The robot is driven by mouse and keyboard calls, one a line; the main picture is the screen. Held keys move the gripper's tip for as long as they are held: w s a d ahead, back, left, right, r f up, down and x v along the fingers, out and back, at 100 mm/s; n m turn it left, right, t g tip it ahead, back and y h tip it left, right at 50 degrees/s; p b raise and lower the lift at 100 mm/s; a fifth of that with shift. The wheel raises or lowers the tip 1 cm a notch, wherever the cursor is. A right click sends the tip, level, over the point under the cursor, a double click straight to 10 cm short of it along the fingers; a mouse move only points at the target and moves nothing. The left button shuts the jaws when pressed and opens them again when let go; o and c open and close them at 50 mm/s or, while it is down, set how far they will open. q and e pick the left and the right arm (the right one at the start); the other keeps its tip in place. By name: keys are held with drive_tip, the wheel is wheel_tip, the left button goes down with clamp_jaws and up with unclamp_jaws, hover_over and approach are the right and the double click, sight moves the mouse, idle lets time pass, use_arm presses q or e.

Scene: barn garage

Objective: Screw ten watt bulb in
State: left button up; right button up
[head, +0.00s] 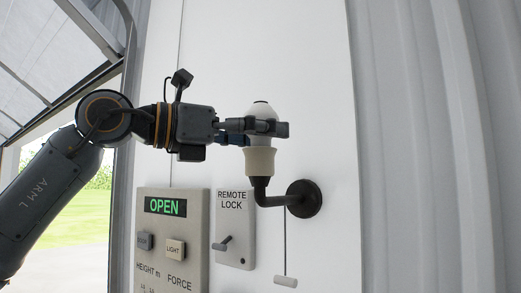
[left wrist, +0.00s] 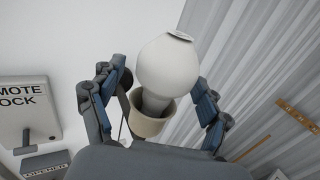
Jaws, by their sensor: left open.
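A white bulb (left wrist: 167,66) stands upright in the cream socket (left wrist: 149,124) in the left wrist view. In the head view the bulb (head: 262,109) shows above the socket (head: 259,161), which sits on a dark bent wall arm. My left gripper (head: 268,129) is at the bulb's height, with its fingers around it. In the left wrist view the fingers of my left gripper (left wrist: 160,95) are spread on both sides of the bulb with gaps, so it is open. How deep the bulb sits in the socket is hidden. My right gripper is not in view.
A control panel (head: 172,235) with a green OPEN display and a remote lock plate (head: 235,229) with a lever are on the white wall below left. A pull cord with a white handle (head: 285,281) hangs under the lamp. Corrugated wall is at right.

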use_arm(q)
drive_tip(key=shift+s+f+n+t+y+b, duration=0.1)
drive_tip(key=shift+f+n+t+y+b, duration=0.05)
drive_tip(key=shift+n+t+y+b, duration=2.65)
drive_tip(key=n+t+y+b, duration=0.1)
drive_tip(key=t+b, duration=0.1)
drive_tip(key=b, duration=0.1)
drive_tip(key=shift+d+y, duration=0.1)
drive_tip(key=shift+y, duration=0.3)
drive_tip(key=shift+n+t+y, duration=0.5)
drive_tip(key=shift+n+y, duration=0.1)
drive_tip(key=shift+a, duration=0.2)
drive_tip(key=c, duration=0.5)
drive_tip(key=shift+d, duration=0.1)
drive_tip(key=c, duration=0.4)
drive_tip(key=m+g+h+p, duration=0.1)
drive_tip(key=m+g+h, duration=0.1)
drive_tip(key=h, duration=0.1)
drive_tip(key=shift+r+m+p, duration=0.25)
drive_tip(key=shift+m+p, duration=0.05)
drive_tip(key=shift+p, duration=0.05)
drive_tip(key=shift+m+g+h+p, duration=1.4)
drive_tip(key=shift+g+h+p, duration=0.3)
drive_tip(key=shift+h, duration=0.1)
drive_tip(key=shift+f+m+g+h, duration=0.1)
drive_tip(key=shift+m+g+h, duration=0.2)
